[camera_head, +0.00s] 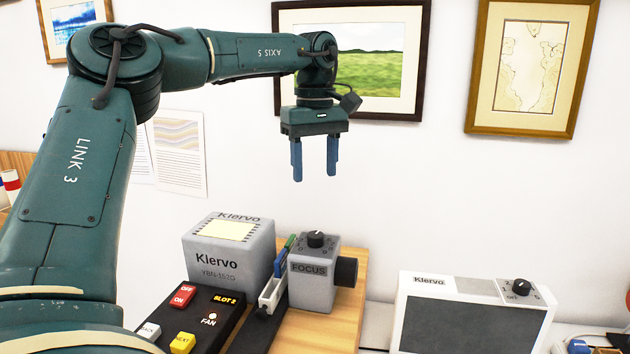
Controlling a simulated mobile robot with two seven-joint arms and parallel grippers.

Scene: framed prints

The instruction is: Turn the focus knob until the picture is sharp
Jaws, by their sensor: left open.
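The focus knob (316,239) is a small black dial on top of a grey box labelled FOCUS (312,285). A larger black cylinder (346,272) sticks out of that box's right side. My left gripper (314,174) points down with its two blue fingers apart and empty. In the picture it is above the focus knob, with a clear gap, in front of the wall. A white device marked Klervo (440,283) at the lower right has a dark grey front panel (463,326); no picture shows on it. My right gripper is not in view.
A grey Klervo box (230,257) with a pale yellow top panel stands left of the focus box. A black button panel (208,318) with red and yellow buttons is in front. Another black dial (521,287) sits on the white device. Framed prints (530,62) hang on the wall.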

